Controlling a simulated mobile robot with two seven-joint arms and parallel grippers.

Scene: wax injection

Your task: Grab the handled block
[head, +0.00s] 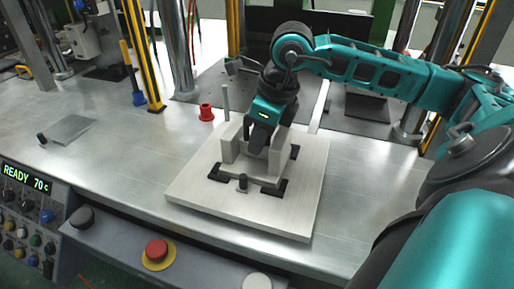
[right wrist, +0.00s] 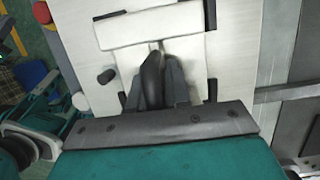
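The pale grey block (head: 272,167) sits on a light board (head: 200,190) between black corner brackets, with raised parts on its left and right. My right gripper (head: 258,145) reaches down from above, its dark fingers between these raised parts. In the right wrist view the fingers (right wrist: 160,78) are close together over the pale block (right wrist: 150,28). The fingers and palm hide the handle area, so I cannot tell whether they grip it. My left gripper is not in view.
A small black knob (head: 242,182) stands at the block's front. A thin metal pin (head: 225,103) and a red spool-like part (head: 206,113) are behind the board. A control panel (head: 28,215) and a red button (head: 156,250) are at the front. The table's left side is mostly clear.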

